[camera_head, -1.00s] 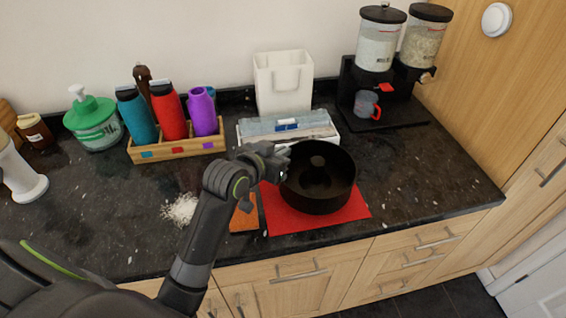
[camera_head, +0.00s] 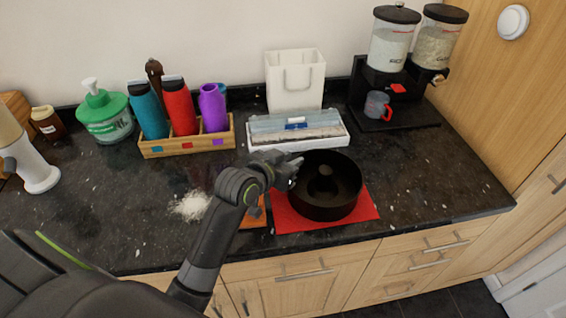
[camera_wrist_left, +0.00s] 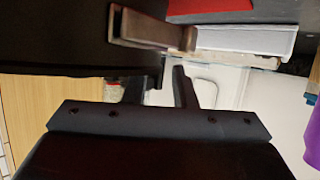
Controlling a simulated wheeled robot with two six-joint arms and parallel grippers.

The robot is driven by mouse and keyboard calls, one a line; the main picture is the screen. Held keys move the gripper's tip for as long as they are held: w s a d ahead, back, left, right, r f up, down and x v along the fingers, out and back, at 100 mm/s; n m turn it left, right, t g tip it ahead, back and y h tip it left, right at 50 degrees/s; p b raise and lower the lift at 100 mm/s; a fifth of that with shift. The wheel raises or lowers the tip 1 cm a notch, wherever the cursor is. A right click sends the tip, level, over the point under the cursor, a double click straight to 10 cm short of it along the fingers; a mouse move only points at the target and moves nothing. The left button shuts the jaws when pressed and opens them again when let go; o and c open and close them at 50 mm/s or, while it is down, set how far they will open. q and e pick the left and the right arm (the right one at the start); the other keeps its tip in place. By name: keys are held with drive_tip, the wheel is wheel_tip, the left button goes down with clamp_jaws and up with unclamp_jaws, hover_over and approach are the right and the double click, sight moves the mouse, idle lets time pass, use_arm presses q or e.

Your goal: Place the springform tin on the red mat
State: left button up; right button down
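The springform tin (camera_head: 336,207), dark and round with a raised centre tube, stands upright on the red mat (camera_head: 360,212). Its base appears to rest there. My left gripper (camera_head: 292,171) is at the tin's upper left rim in the head view. In the left wrist view, my left gripper's fingers (camera_wrist_left: 160,85) stand apart with light background between them. The tin's dark wall (camera_wrist_left: 60,40) fills the upper left there, its edge reaching between the fingers. Contact is hard to tell. My right gripper is not in view.
A white tray with a clear lid (camera_head: 297,140) lies just behind the tin. A bottle rack (camera_head: 187,146) and a white bin (camera_head: 296,85) stand further back. A dispenser (camera_head: 395,95) stands back right. White grains (camera_head: 190,206) lie left of my arm. The right counter is clear.

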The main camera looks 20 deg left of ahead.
use_arm(q)
drive_tip(key=v, duration=1.2)
drive_tip(key=shift+w, duration=0.1)
